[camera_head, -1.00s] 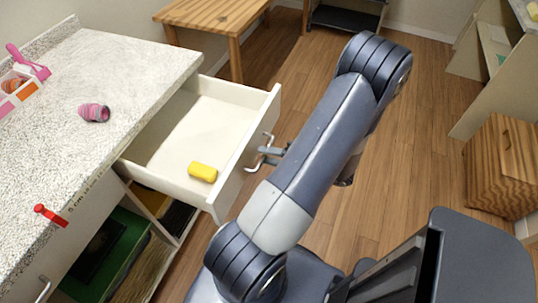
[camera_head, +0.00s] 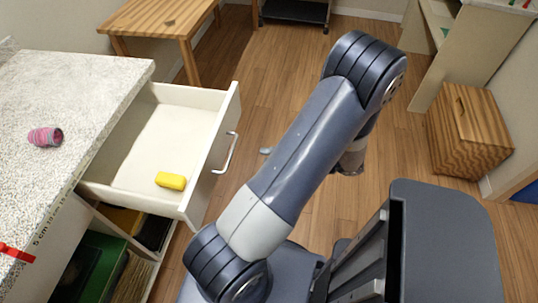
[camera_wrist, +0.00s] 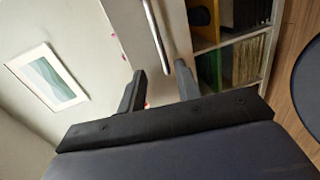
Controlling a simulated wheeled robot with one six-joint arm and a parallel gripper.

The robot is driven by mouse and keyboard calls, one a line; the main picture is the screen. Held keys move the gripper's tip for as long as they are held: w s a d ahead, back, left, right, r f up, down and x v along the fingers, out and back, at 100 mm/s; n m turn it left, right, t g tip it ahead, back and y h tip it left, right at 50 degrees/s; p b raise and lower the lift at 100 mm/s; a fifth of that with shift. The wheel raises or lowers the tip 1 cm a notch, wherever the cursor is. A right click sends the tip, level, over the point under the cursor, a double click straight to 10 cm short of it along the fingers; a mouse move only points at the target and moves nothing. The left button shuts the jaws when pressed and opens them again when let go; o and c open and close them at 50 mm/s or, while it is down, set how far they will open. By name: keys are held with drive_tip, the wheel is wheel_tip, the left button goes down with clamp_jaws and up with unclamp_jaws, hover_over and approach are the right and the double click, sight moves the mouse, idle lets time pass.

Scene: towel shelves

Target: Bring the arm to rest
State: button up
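My arm (camera_head: 300,150) reaches up and bends down across the middle of the head view. My gripper (camera_wrist: 160,68) shows in the wrist view with its two dark fingers apart and nothing held between them. In the head view most of it is hidden behind the arm; only a small grey tip (camera_head: 265,150) shows, apart from the drawer handle (camera_head: 226,154). The white drawer (camera_head: 215,130) is pulled open. A yellow block (camera_head: 170,181) lies inside it near the front left corner.
The speckled counter (camera_head: 85,85) at left holds a pink striped cup-like object (camera_head: 45,137) and a red item (camera_head: 16,252). A wooden table (camera_head: 160,22) stands behind, and a wooden box (camera_head: 465,132) at right. Wooden floor between is clear.

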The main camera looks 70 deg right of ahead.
drive_tip(key=x, duration=1.2)
drive_tip(key=shift+r, duration=0.15)
